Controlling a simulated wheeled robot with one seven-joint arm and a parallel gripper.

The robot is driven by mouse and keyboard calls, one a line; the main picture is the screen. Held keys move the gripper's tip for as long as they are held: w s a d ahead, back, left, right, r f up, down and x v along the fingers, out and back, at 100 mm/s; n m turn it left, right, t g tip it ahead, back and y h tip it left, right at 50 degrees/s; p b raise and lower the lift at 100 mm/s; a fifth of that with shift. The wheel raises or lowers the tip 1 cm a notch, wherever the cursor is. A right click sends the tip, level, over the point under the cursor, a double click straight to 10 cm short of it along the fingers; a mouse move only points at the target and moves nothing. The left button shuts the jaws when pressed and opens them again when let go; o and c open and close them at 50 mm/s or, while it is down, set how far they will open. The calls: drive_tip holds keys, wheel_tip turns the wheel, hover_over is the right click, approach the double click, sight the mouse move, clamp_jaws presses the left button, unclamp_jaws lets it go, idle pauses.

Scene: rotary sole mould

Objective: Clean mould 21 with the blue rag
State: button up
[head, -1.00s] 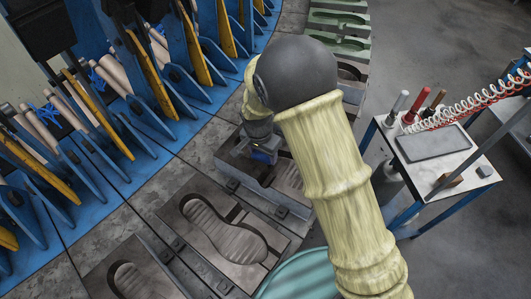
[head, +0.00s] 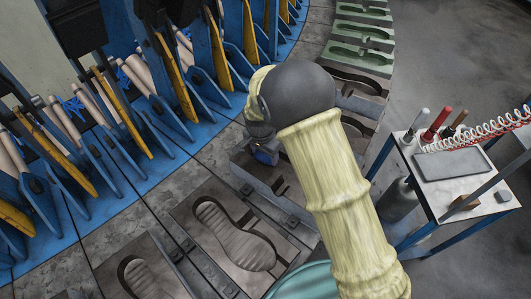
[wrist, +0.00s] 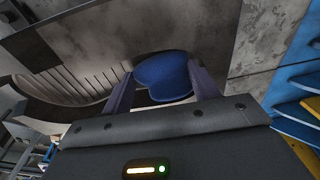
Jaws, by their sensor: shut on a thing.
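My gripper (wrist: 162,88) is shut on the blue rag (wrist: 164,76), a bunched pad between its two fingers. In the wrist view the rag is over one end of that mould's sole-shaped cavity (wrist: 75,85), which has ribs. I cannot tell whether it touches the surface. My arm hides much of the mould. I cannot read any mould number.
A neighbouring sole mould (head: 235,240) lies nearer on the ring. Green moulds (head: 360,35) stand at the far end. Blue brackets with yellow levers (head: 125,110) line the left. A tool cart (head: 470,185) with a coiled hose stands right, with open floor around it.

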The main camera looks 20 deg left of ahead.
drive_tip(key=shift+s+d+b, duration=0.1)
drive_tip(key=shift+s+d, duration=0.1)
drive_tip(key=shift+d, duration=0.8)
drive_tip(key=shift+s+d+b, duration=0.1)
drive_tip(key=shift+s+d, duration=0.15)
drive_tip(key=shift+d, duration=0.8)
drive_tip(key=shift+s+d+b, duration=0.1)
drive_tip(key=shift+s+d, duration=0.1)
drive_tip(key=shift+d, duration=0.8)
drive_tip(key=shift+s+d+b, duration=0.1)
drive_tip(key=shift+s+d, duration=0.15)
drive_tip(key=shift+d, duration=0.6)
drive_tip(key=shift+s+d+b, duration=0.15)
drive_tip(key=shift+s+d, duration=0.05)
drive_tip(key=shift+d, duration=0.65)
drive_tip(key=shift+s+d+b, duration=0.1)
drive_tip(key=shift+s+d, duration=0.15)
drive_tip(key=shift+d, duration=0.6)
drive_tip(key=shift+s+d, duration=0.1)
drive_tip(key=shift+d, duration=0.3)
drive_tip(key=shift+d, duration=0.1)
drive_tip(key=shift+s+d+b, duration=0.15)
drive_tip(key=shift+s+d, duration=0.2)
drive_tip(key=shift+d, duration=0.6)
drive_tip(key=shift+s+d+b, duration=0.1)
drive_tip(key=shift+s+d, duration=0.3)
drive_tip(key=shift+d, duration=0.55)
drive_tip(key=shift+s+d+b, duration=0.15)
drive_tip(key=shift+s+d, duration=0.2)
drive_tip(key=shift+d, duration=0.6)
